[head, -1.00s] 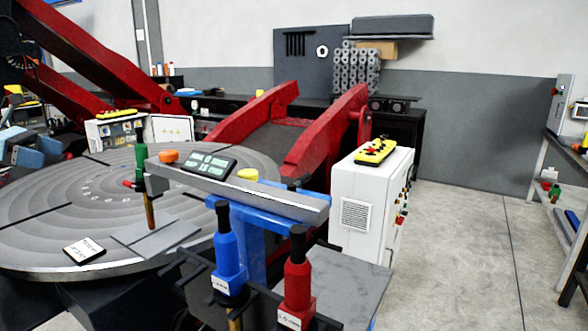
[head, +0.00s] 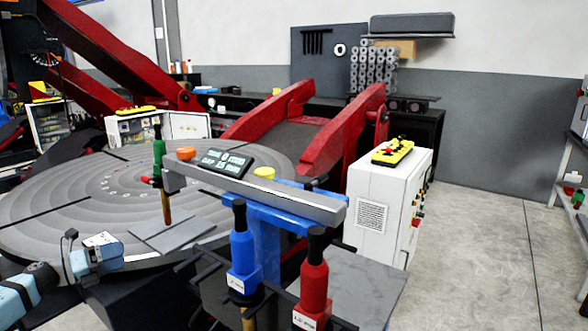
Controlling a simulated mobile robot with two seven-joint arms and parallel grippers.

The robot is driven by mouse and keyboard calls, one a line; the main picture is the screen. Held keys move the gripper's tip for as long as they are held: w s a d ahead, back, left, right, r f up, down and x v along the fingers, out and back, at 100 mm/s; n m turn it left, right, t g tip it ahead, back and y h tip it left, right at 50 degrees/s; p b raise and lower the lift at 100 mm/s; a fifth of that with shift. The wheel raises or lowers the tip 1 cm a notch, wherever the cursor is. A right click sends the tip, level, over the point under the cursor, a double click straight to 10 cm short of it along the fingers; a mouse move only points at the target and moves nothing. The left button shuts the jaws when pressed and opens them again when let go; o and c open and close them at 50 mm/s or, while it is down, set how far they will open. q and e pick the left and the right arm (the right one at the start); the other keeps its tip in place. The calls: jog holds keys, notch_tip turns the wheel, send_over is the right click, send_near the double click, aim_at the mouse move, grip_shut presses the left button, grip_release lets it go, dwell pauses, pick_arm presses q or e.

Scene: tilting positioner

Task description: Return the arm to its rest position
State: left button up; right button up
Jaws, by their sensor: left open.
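My left arm comes in at the lower left, and its light blue gripper (head: 92,258) is at the front left edge of the round grey turntable (head: 60,205). The gripper is open, and I see nothing held in it. Its fingers are small and hard to make out. A white labelled patch shows at the gripper; I cannot tell whether it is the card on the turntable or part of the gripper. My right gripper is not in view.
A grey bar (head: 300,203) on a blue stand carries a display (head: 224,161), an orange knob and a yellow knob. A green-handled tool (head: 160,165) hangs at its left end. Blue (head: 242,250) and red (head: 314,275) handled tools stand in front. A white cabinet (head: 385,200) stands right; floor beyond is clear.

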pick_arm(q)
jog(key=s+d+f+n+t+y, duration=0.2)
jog(key=s+d+f+n+y, duration=0.15)
jog(key=s+f+n, duration=0.65)
jog(key=s+d+f+n+g+y, duration=0.2)
jog(key=s+f+n+g+y, duration=0.15)
jog(key=s+f+n, duration=0.7)
jog(key=s+d+f+n+g+y, duration=0.2)
jog(key=s+d+f+n+y, duration=0.3)
jog(key=s, duration=1)
jog(key=d+f+n+t+h, duration=0.25)
jog(key=d+n, duration=0.45)
jog(key=d, duration=1.3)
notch_tip(320, 180, up, 13)
jog(key=p, duration=1.4)
jog(key=shift+s+a+r, duration=0.15)
jog(key=shift+s+a, duration=0.05)
jog(key=shift+s, duration=0.25)
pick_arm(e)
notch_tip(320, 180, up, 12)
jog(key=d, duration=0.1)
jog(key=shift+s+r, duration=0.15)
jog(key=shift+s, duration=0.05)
pick_arm(q)
jog(key=shift+m, duration=0.25)
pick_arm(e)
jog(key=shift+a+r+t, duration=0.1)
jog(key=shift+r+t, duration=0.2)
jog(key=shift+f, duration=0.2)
